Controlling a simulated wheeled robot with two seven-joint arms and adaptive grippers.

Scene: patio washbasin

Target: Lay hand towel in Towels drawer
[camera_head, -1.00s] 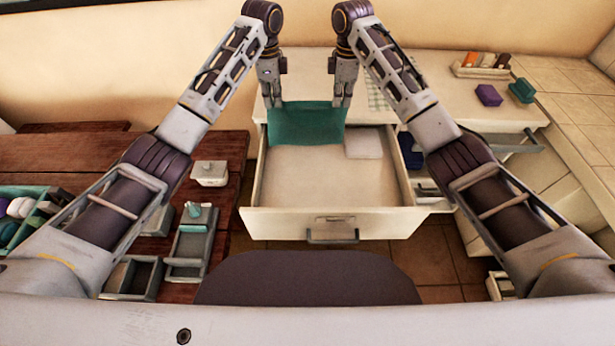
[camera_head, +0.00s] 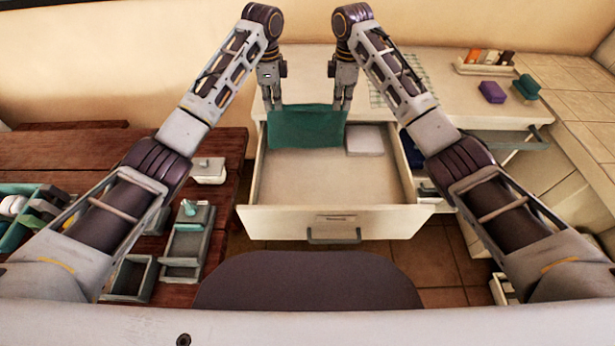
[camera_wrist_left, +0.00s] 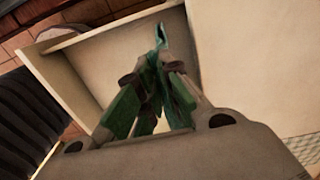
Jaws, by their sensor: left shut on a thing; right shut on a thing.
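A teal hand towel (camera_head: 306,131) hangs between my two grippers at the back of an open cream drawer (camera_head: 325,221). My left gripper (camera_head: 272,106) is shut on the towel's left upper corner. My right gripper (camera_head: 342,106) is shut on its right upper corner. In the left wrist view the towel (camera_wrist_left: 158,75) is seen edge-on, pinched at my left gripper (camera_wrist_left: 150,85), with the pale drawer floor behind. Whether the towel's lower edge touches the drawer floor cannot be told.
A white folded cloth (camera_head: 364,141) lies in the drawer's back right. The drawer's front and middle are bare. Small boxes (camera_head: 208,170) stand on the wooden table at left.

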